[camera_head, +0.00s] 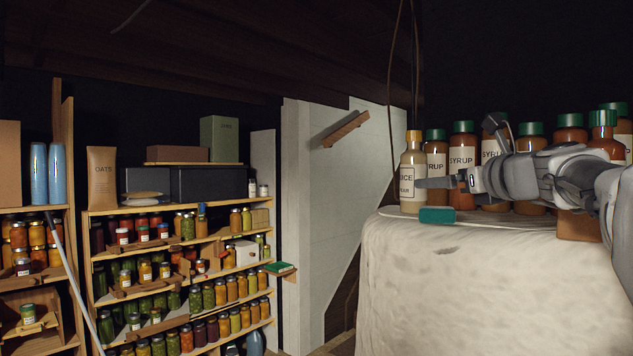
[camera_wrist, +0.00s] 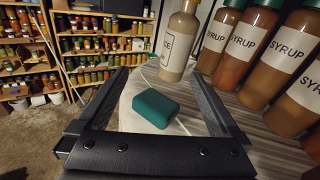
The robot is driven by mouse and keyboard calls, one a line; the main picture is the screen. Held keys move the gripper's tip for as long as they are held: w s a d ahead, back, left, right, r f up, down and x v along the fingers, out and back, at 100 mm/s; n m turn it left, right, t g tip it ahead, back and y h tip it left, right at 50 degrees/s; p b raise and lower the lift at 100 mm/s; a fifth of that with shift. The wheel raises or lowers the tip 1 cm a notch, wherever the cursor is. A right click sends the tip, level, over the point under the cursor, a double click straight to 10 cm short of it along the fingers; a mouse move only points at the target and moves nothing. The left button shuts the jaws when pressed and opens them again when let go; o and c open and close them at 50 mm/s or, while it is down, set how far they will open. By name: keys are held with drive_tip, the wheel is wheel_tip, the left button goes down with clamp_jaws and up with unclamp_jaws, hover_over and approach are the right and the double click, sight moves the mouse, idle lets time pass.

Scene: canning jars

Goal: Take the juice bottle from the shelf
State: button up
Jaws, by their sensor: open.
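The juice bottle (camera_head: 408,196) is pale cream with an orange cap and a white label partly reading "ICE" and "PEAR". It stands upright at the left end of the bottle row on a rounded, pale surface (camera_head: 480,265). In the wrist view the juice bottle (camera_wrist: 183,32) stands beyond the fingertips, its top cut off. My gripper (camera_head: 422,183) is open, and its fingers overlap the bottle's right side in the head view. In the wrist view my gripper (camera_wrist: 158,76) has nothing between its fingers at their height. I cannot tell whether a finger touches the bottle.
A teal block (camera_head: 437,215) lies in front of the bottle and shows below my fingers in the wrist view (camera_wrist: 156,109). Several brown syrup bottles (camera_head: 462,153) with green caps stand close on the right. Shelves of jars (camera_head: 180,262) are at the left.

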sight(421, 167)
drive_tip(key=shift+m+t, duration=0.5)
drive_tip(key=shift+m, duration=0.3)
drive_tip(key=w+p, duration=0.1)
drive_tip(key=w, duration=0.2)
drive_tip(key=w+r+p, duration=0.1)
drive_tip(key=w, duration=0.3)
drive_tip(key=w+d+r+p, duration=0.1)
drive_tip(key=w, duration=0.3)
drive_tip(key=shift+w+r, duration=0.1)
drive_tip(key=shift+r, duration=0.1)
drive_tip(key=shift+w+a+p, duration=0.15)
drive_tip(key=shift+w+p, duration=0.6)
drive_tip(key=shift+w, duration=0.65)
drive_tip(key=shift+w+a+p, duration=0.1)
drive_tip(key=shift+w+p, duration=0.65)
drive_tip(key=shift+w, duration=0.6)
drive_tip(key=shift+w+a+f, duration=0.1)
drive_tip(key=shift+w, duration=0.35)
drive_tip(key=c, duration=1.5)
